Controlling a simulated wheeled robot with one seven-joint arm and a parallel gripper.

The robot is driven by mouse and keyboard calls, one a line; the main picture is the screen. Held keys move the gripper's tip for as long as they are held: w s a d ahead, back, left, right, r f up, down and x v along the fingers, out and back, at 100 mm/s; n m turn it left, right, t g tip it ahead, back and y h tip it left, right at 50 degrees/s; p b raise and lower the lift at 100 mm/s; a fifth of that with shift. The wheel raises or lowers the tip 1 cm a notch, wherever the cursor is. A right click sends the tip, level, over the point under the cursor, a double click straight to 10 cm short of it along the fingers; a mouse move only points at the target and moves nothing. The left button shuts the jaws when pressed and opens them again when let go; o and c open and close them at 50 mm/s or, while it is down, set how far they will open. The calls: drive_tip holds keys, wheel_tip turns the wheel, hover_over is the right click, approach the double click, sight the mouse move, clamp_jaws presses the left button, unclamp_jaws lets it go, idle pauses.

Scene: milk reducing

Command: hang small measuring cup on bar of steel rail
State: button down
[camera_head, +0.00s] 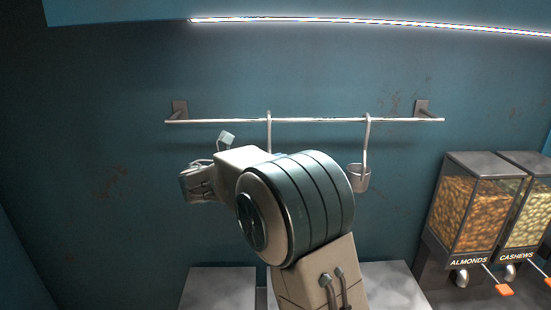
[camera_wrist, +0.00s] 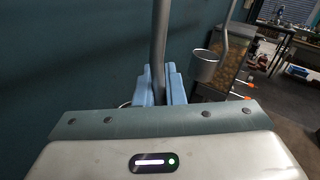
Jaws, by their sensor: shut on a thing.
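The steel rail (camera_head: 220,121) is fixed to the teal wall. A long grey handle (camera_head: 268,132) with a hooked top meets the bar left of its middle; its lower part and cup are hidden behind my arm in the head view. I cannot tell whether the hook bears on the bar or just overlaps it. In the wrist view my gripper (camera_wrist: 160,82) has its light blue fingers shut on this upright handle (camera_wrist: 160,35). A thin rim, perhaps of its cup, shows beside the fingers.
Another metal cup (camera_head: 359,178) hangs by its hooked handle from the right part of the bar; it also shows in the wrist view (camera_wrist: 205,66). An almond dispenser (camera_head: 468,205) and a cashew dispenser (camera_head: 525,210) stand at the right. The wall left of the rail is clear.

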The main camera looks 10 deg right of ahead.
drive_tip(key=c, duration=1.4)
unclamp_jaws()
drive_tip(key=shift+c, duration=0.2)
drive_tip(key=b+v, duration=0.3)
drive_tip(key=v, duration=1)
drive_tip(key=s+d+f+m+g+y, duration=0.5)
drive_tip(key=s+d+f+m+y, duration=0.4)
drive_tip(key=s+d, duration=0.45)
drive_tip(key=s+a+f+m+y, duration=0.1)
drive_tip(key=s+f+m+y, duration=0.2)
drive_tip(key=s+m, duration=0.4)
drive_tip(key=s+a+f+m+t+y, duration=0.1)
drive_tip(key=s+a+f+m+y, duration=0.1)
drive_tip(key=s+f+m+y, duration=0.2)
drive_tip(key=s+f+m, duration=0.1)
drive_tip(key=s+m, duration=0.2)
drive_tip(key=m, duration=0.1)
drive_tip(key=shift+f+m+y, duration=0.3)
drive_tip(key=shift+f+m, duration=0.05)
drive_tip(key=shift+m, duration=0.05)
